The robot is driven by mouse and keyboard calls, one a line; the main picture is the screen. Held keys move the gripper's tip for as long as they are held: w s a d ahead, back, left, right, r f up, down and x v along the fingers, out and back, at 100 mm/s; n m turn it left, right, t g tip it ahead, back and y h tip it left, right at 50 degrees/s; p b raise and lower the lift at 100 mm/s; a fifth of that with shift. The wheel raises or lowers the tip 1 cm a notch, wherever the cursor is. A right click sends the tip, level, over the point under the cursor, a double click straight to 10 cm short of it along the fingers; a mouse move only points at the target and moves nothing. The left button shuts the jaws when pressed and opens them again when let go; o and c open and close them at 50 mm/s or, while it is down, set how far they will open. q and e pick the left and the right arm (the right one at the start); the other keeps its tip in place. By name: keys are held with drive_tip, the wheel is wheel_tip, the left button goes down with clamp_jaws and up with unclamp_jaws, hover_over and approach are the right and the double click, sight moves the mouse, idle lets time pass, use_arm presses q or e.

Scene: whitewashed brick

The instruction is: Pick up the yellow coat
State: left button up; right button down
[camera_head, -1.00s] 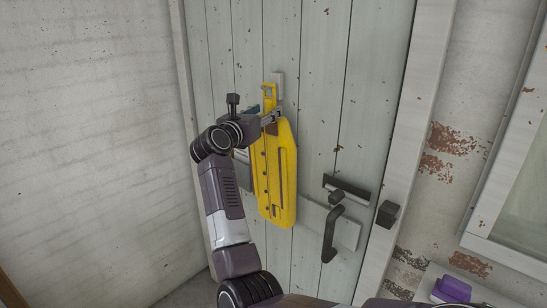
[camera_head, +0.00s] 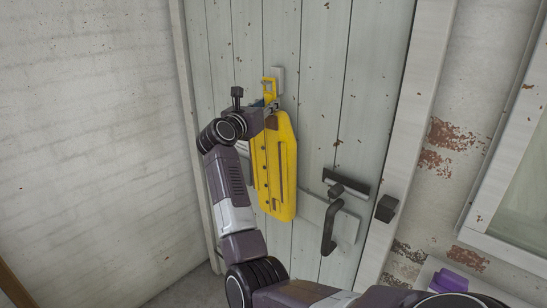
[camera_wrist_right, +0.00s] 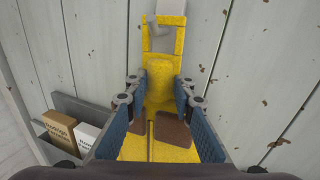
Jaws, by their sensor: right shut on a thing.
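The yellow coat (camera_head: 274,165) hangs flat against the pale plank door, below a small light hook plate (camera_head: 278,76). Its top loop (camera_wrist_right: 160,38) is around the hook (camera_wrist_right: 165,20) in the right wrist view. My right gripper (camera_head: 272,108) is at the coat's upper part, just below the loop. In the wrist view its blue-padded fingers (camera_wrist_right: 160,108) stand on both sides of the yellow neck and are shut on it. My arm hides part of the coat's left side. My left gripper is not in view.
A black door handle (camera_head: 330,232) and a dark latch block (camera_head: 387,208) are right of the coat. A purple object (camera_head: 449,281) sits at lower right.

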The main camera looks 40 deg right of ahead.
drive_tip(key=shift+r, duration=0.1)
drive_tip(key=shift+r, duration=0.15)
